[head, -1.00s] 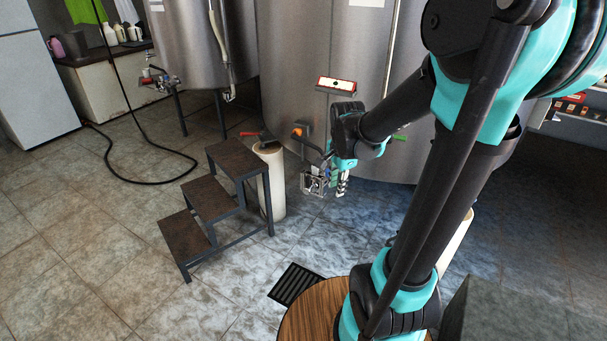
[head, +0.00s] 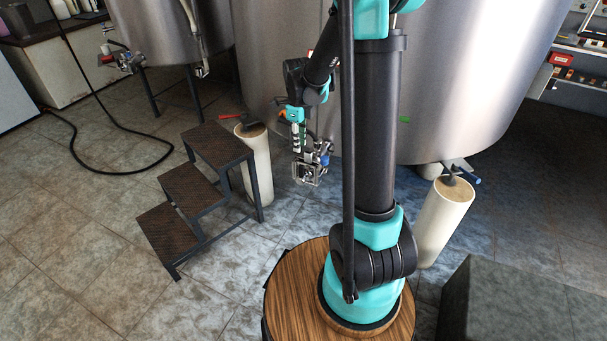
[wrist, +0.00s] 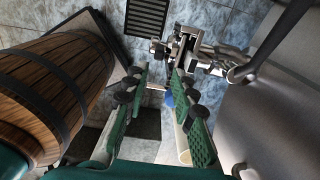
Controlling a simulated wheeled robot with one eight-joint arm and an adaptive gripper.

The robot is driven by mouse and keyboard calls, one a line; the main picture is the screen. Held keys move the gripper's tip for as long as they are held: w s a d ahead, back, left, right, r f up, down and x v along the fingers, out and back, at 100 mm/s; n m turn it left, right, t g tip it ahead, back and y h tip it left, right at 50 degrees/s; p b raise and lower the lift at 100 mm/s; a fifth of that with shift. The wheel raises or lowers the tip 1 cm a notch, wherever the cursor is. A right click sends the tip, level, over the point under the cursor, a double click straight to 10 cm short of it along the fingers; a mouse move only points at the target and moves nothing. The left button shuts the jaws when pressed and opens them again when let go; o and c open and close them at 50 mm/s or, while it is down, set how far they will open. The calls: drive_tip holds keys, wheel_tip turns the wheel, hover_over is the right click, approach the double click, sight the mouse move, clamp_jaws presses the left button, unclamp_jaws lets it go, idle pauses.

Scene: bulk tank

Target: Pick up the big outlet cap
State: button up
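A metal outlet fitting (head: 309,172) with clamp-like parts sticks out low at the front of the big tank, and it also shows in the wrist view (wrist: 186,50). I cannot single out the big outlet cap for certain; it may be part of this fitting. My gripper (head: 298,143) hangs pointing down close to the fitting in the head view. In the wrist view my gripper (wrist: 161,78) has its two green-padded fingers apart, with nothing held between them. The fitting lies just beyond the fingertips there, and contact cannot be told.
The big steel tank (head: 270,80) rises behind the fitting. Dark steps (head: 185,195) and a pale cylinder (head: 257,170) stand to the left. Another pale cylinder (head: 443,220) stands right. A floor grate (wrist: 147,17) lies below. Open tiled floor lies at left.

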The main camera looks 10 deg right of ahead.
sight(301, 166)
drive_tip(key=f, duration=1.1)
drive_tip(key=shift+d+f, duration=0.2)
drive_tip(key=shift+d, duration=0.1)
clamp_jaws()
